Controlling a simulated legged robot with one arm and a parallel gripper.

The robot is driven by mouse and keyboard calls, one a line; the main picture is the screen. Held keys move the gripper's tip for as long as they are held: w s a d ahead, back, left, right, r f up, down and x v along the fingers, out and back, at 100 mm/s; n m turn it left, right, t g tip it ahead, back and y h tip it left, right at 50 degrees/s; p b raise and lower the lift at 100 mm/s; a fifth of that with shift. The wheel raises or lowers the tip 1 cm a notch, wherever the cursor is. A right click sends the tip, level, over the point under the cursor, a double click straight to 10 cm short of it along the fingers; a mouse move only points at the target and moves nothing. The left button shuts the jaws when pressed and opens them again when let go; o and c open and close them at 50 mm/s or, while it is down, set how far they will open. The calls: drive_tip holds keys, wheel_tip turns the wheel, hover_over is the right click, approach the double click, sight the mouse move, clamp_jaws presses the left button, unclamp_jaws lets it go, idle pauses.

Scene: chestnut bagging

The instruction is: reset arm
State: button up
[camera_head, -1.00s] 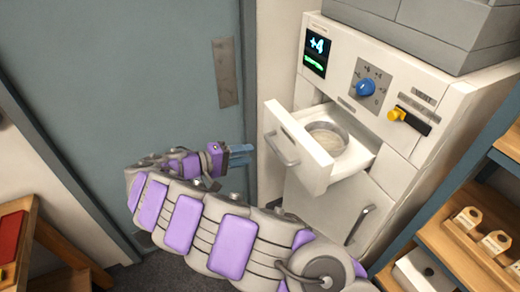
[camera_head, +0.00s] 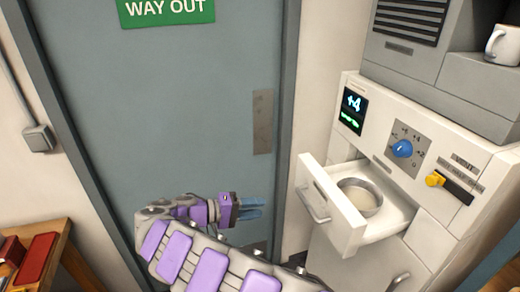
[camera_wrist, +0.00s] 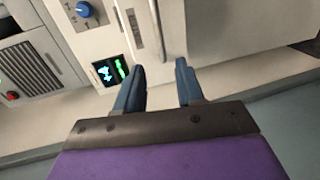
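My gripper (camera_head: 251,208) is at the left of the open drawer in the head view, apart from it and in front of the grey door. In the wrist view its two blue-grey fingers (camera_wrist: 160,85) stand apart with nothing between them. No chestnuts or bag can be made out.
The grey door (camera_head: 190,110) with a green WAY OUT sign (camera_head: 165,10) stands behind my arm. A wooden table (camera_head: 52,262) with a red item is at the lower left. A white mug (camera_head: 503,44) sits on the grey unit at the upper right.

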drive_tip(key=s+d+r+m+g+y, duration=0.1)
drive_tip(key=s+d+r+m+g, duration=0.2)
drive_tip(key=d, duration=0.4)
drive_tip(key=s+d+r+g, duration=0.2)
drive_tip(key=d+r, duration=0.3)
drive_tip(key=d, duration=0.2)
drive_tip(key=s+d+r+m+g+y, duration=0.1)
drive_tip(key=s+d+r+m+g, duration=0.2)
drive_tip(key=d, duration=0.5)
drive_tip(key=s+d+f+y, duration=0.15)
drive_tip(key=s+y, duration=0.25)
drive_tip(key=s, duration=0.5)
drive_tip(key=s+d+f+y, duration=0.1)
drive_tip(key=s+d+y, duration=0.2)
drive_tip(key=s, duration=0.7)
drive_tip(key=s+a+f+n+y, duration=0.2)
drive_tip(key=s+a+f+y, duration=0.3)
drive_tip(key=s+a, duration=0.3)
drive_tip(key=s, duration=0.3)
drive_tip(key=shift+s+a+t+y, duration=0.2)
drive_tip(key=shift+t+y, duration=0.1)
drive_tip(key=shift+t, duration=0.1)
